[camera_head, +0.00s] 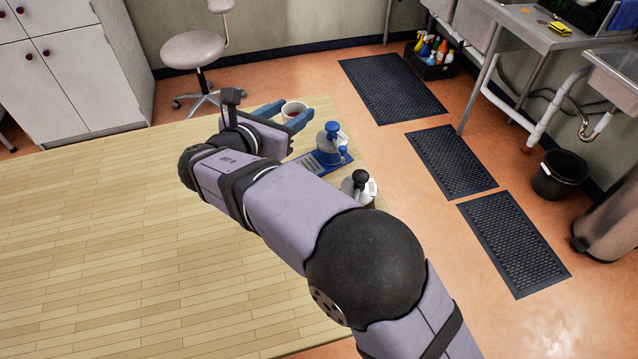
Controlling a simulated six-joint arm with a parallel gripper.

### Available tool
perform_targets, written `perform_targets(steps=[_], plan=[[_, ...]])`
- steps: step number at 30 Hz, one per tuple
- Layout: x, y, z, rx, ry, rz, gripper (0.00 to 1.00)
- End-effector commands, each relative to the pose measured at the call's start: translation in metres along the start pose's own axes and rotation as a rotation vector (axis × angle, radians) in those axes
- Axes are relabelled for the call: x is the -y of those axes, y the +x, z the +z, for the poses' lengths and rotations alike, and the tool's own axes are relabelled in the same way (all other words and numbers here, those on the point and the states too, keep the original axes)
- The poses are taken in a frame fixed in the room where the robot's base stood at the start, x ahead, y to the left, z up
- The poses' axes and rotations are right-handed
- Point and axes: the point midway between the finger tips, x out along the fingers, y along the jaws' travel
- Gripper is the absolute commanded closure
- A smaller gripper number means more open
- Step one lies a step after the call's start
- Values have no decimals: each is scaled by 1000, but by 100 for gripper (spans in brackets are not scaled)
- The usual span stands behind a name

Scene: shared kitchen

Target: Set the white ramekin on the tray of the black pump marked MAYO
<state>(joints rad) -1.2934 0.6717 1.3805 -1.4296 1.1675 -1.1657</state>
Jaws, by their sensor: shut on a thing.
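My gripper (297,110) is shut on the white ramekin (293,105), which sits between its two blue fingers near the far edge of the wooden table. Something red shows inside the ramekin. A pump with a black top (360,181) and a pale body stands near the table's right edge, nearer than the ramekin. My arm hides its lower part and most of its tray. Its label is too small to read.
A pump with a blue top (329,138) stands on a blue tray (311,164) between the ramekin and the black pump. The wooden table (110,235) is clear on the left. Black mats (392,88) lie on the floor beyond.

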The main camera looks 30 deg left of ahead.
Motion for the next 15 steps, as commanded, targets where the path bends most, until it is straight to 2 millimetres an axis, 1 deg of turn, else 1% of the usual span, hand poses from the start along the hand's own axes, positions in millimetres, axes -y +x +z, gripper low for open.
perform_targets(steps=[1, 6, 8, 10, 15], plan=[[-5, 0, -18, 0, -5, 10, 79], [-22, -2, -59, 1, -10, 26, 79], [-20, -3, -76, 1, 1, -12, 79], [-11, -6, -81, 2, 23, -75, 79], [22, -14, -76, 1, 81, -248, 79]])
